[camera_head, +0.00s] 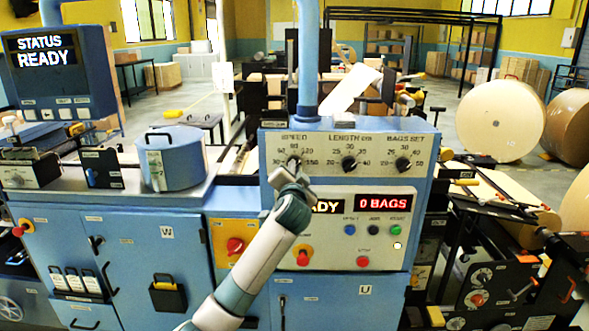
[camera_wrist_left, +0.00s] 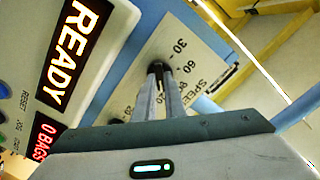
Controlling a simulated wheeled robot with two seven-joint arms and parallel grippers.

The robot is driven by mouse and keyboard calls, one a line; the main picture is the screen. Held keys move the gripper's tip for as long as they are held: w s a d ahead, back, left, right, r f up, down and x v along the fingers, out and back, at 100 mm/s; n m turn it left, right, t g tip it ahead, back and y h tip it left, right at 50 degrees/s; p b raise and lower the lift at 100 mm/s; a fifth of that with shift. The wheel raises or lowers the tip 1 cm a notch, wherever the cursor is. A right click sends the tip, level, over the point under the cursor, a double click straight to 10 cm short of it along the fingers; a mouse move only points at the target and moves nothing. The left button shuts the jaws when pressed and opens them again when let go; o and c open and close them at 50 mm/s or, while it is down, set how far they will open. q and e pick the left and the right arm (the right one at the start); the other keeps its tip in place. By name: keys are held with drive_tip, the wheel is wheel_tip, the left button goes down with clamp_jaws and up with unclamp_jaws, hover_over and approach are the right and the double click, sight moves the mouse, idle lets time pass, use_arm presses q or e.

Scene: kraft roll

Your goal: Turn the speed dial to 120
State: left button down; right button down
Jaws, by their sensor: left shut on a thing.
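The speed dial (camera_head: 293,161) is a small dark knob at the left end of the blue machine's upper panel, under the word SPEED. Marks including 60, 120, 30 and 150 stand around it. My left gripper (camera_head: 292,172) reaches up from below and is shut on this dial. In the left wrist view the two fingers (camera_wrist_left: 165,88) meet the dark knob (camera_wrist_left: 160,66), beside the 30 and 60 marks. The fingers cover part of the dial, and I cannot tell which mark its pointer faces. My right gripper is not in view.
The length dial (camera_head: 349,163) and bags dial (camera_head: 402,164) sit to the right on the same panel. Below are a red 0 BAGS display (camera_head: 385,201), small buttons and a red stop button (camera_head: 363,261). A red knob (camera_head: 235,245) is lower left. The status screen (camera_head: 45,55) reads READY.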

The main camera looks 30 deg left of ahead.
use_arm(q)
drive_tip(key=shift+f, duration=0.2)
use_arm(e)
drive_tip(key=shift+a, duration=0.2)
use_arm(q)
drive_tip(key=c, duration=1.8)
unclamp_jaws()
drive_tip(key=shift+r, duration=0.1)
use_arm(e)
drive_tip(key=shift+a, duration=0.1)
use_arm(q)
drive_tip(key=shift+s+d, duration=0.1)
